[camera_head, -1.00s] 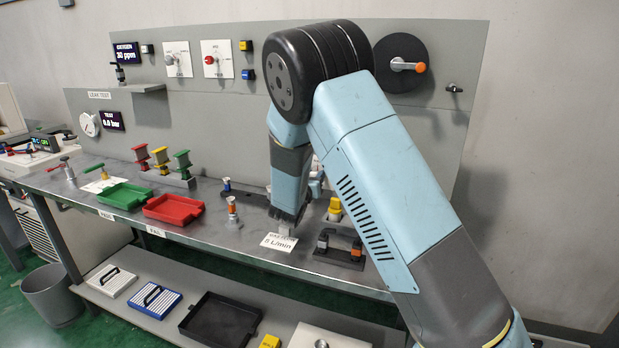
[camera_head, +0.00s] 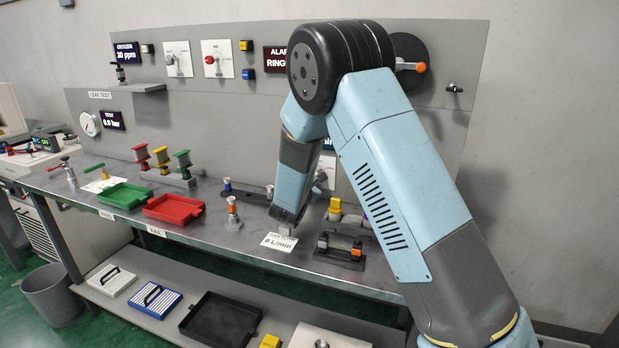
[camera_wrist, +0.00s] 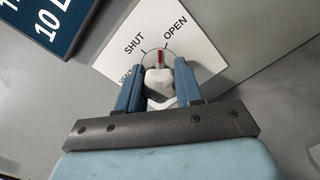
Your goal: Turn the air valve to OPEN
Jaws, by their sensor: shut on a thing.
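The air valve's white knob (camera_wrist: 160,82) shows in the wrist view, in front of a white dial plate (camera_wrist: 200,35) marked SHUT, OPEN and partly visible VENT. The knob's red pointer (camera_wrist: 159,56) points up in the picture, between the SHUT and OPEN marks. My gripper (camera_wrist: 158,75) is shut on the knob, with one blue finger on each side.
A dark blue display (camera_wrist: 45,25) sits beside the dial plate. In the head view, a flow label (camera_head: 285,243) on the bench reads 8 L/min. An alarm display (camera_head: 276,59) reads RING, its end covered by my arm. Red (camera_head: 174,221) and green (camera_head: 125,206) trays stand left.

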